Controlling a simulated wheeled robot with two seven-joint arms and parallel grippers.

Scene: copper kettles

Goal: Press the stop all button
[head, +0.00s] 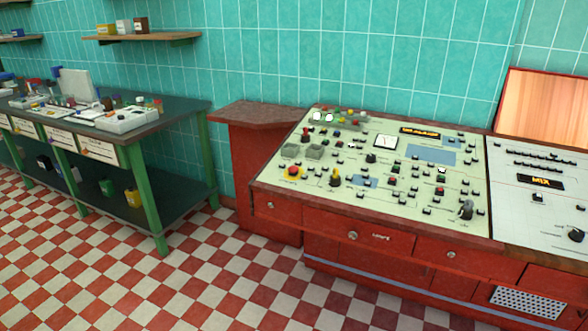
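A slanted pale-green control panel (340,165) set in a red console fills the right half of the head view. A large red mushroom button on a yellow base (292,172) sits near the panel's left front corner. No readable label shows which control is the stop all button. A yellow knob or lever (335,177) stands to the right of the red button. A smaller red-topped control (305,134) stands farther back. Neither of my grippers is in view.
A green-legged workbench (160,130) with boxes and small items stands at the left. The red console front has drawers (358,236). A second panel marked MIX (540,181) adjoins at the right. The checkered floor (200,280) before the console is clear.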

